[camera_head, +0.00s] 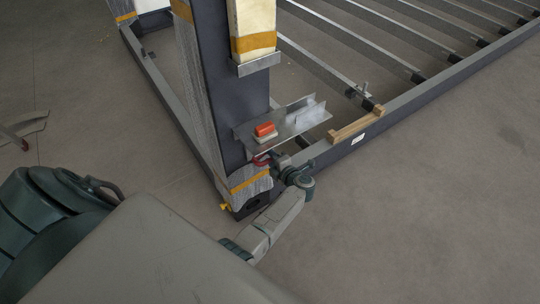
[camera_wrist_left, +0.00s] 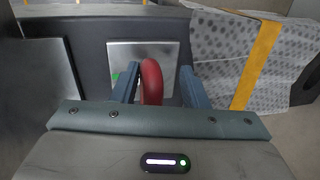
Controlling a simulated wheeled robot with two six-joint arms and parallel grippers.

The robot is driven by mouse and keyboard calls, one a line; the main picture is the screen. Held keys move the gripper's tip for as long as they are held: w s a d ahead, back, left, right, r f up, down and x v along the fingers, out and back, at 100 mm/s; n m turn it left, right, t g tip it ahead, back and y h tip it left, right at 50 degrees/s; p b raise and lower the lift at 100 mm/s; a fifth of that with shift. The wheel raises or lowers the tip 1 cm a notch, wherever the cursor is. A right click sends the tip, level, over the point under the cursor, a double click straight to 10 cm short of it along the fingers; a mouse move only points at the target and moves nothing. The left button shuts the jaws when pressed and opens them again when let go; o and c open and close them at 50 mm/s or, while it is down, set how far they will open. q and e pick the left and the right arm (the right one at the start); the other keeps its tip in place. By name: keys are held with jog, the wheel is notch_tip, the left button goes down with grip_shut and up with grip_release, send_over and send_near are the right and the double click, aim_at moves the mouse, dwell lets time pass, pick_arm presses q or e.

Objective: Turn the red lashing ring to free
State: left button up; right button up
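The red lashing ring (camera_head: 262,160) is at the foot of the dark corner post, just below a metal shelf. In the left wrist view the ring (camera_wrist_left: 152,82) stands upright, edge-on, between the two fingers of my left gripper (camera_wrist_left: 160,86). The left finger is close beside it; I cannot tell if they touch. A clear gap shows between the ring and the right finger. In the head view my left gripper (camera_head: 276,162) is at the ring, partly hidden by its wrist. My right gripper is not in view.
An orange-and-white block (camera_head: 265,131) sits on the metal shelf (camera_head: 300,118) above the ring. Patterned wrap with a yellow strap (camera_wrist_left: 256,65) is right of the gripper. A wooden piece (camera_head: 356,124) lies on the frame's side rail. Floor (camera_head: 430,200) in front is clear.

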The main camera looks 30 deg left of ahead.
pick_arm(q)
jog(key=shift+w+r, duration=0.1)
dwell(0.3)
